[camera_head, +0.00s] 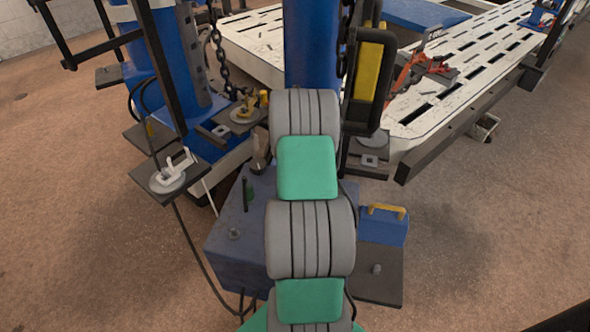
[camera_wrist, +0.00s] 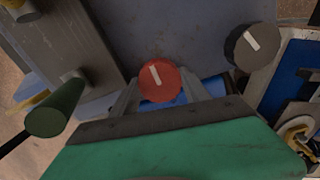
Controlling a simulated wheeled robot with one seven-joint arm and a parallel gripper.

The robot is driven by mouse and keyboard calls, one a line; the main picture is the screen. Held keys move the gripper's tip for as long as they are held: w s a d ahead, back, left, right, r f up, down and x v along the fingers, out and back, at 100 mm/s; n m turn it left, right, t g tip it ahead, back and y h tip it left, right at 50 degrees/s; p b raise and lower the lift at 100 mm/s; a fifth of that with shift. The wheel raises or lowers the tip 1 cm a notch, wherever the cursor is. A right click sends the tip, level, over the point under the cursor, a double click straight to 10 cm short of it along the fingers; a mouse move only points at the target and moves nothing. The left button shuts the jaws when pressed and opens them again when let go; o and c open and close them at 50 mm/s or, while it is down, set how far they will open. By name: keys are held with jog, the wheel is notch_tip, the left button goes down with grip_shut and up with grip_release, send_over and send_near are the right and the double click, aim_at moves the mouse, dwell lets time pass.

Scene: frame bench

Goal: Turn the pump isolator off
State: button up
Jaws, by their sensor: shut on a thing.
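In the wrist view, a round red knob (camera_wrist: 164,91) with a white pointer mark sits between the fingers of my gripper (camera_wrist: 158,86). The gripper is shut on the knob. The mark points up and slightly left in the picture. A dark knob (camera_wrist: 262,58) with a similar white mark stands to the right, apart from the fingers. No label shows which knob is the pump isolator. In the head view my arm hides the gripper and the red knob.
A green cylindrical handle (camera_wrist: 55,108) stands left of the gripper in the wrist view. In the head view, a blue-grey cabinet (camera_head: 225,240) is behind my arm. A blue box with a yellow handle (camera_head: 384,228) sits to the right. Chains (camera_head: 219,50) hang by the blue posts.

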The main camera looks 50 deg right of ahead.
jog(key=shift+n, duration=0.4)
jog(key=n, duration=0.3)
jog(key=shift+r+n, duration=0.1)
jog(key=shift+n, duration=0.3)
jog(key=n, duration=0.4)
jog(key=shift+w+p, duration=0.1)
jog(key=shift+p, duration=0.2)
jog(key=n, duration=0.9)
jog(key=shift+n, duration=0.3)
jog(key=o, duration=1.1)
